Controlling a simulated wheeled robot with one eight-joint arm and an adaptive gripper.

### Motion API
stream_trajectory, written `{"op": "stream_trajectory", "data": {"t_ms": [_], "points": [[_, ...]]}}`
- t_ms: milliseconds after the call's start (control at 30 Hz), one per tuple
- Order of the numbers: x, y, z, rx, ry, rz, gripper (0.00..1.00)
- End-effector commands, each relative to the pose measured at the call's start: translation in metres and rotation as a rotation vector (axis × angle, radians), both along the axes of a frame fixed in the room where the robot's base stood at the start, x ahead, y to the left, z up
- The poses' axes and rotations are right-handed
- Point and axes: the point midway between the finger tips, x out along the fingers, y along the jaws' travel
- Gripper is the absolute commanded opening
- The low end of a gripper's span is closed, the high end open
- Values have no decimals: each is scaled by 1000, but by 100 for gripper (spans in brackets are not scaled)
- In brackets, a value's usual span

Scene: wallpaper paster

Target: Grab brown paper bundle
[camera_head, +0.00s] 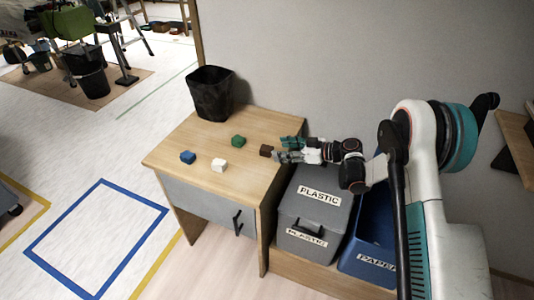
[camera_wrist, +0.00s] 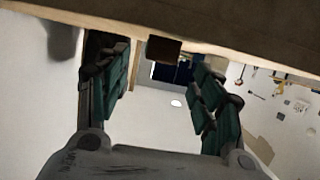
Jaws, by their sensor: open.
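The brown paper bundle (camera_head: 266,150) is a small dark brown block on the wooden desk, near its right edge. In the wrist view the bundle (camera_wrist: 163,50) shows near the top, against the desk edge and between the fingers in the picture. My gripper (camera_head: 281,149) is just right of it, low over the desk's right edge, with its fingers pointing left at the bundle. In the wrist view the gripper (camera_wrist: 158,72) is open and nothing is held. Whether the fingertips reach beside the bundle is hard to tell.
The desk (camera_head: 183,140) also bears a green block (camera_head: 238,141), a white block (camera_head: 219,165), a blue block (camera_head: 187,157) and a black bin (camera_head: 211,95). A grey plastic bin (camera_head: 316,199) and a blue paper bin (camera_head: 372,235) stand right of it. The wall is close behind.

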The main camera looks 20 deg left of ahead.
Motion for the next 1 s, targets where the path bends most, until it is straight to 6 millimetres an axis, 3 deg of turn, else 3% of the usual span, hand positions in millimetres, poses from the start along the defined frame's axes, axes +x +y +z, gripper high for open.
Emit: {"op": "stream_trajectory", "data": {"t_ms": [167,500,733,900,1000], "points": [[0,9,-3,0,1,2,60],[2,50,-15,0,-1,1,60],[3,52,-14,0,0,0,60],[3,52,-14,0,0,0,22],[3,52,-14,0,0,0,20]]}}
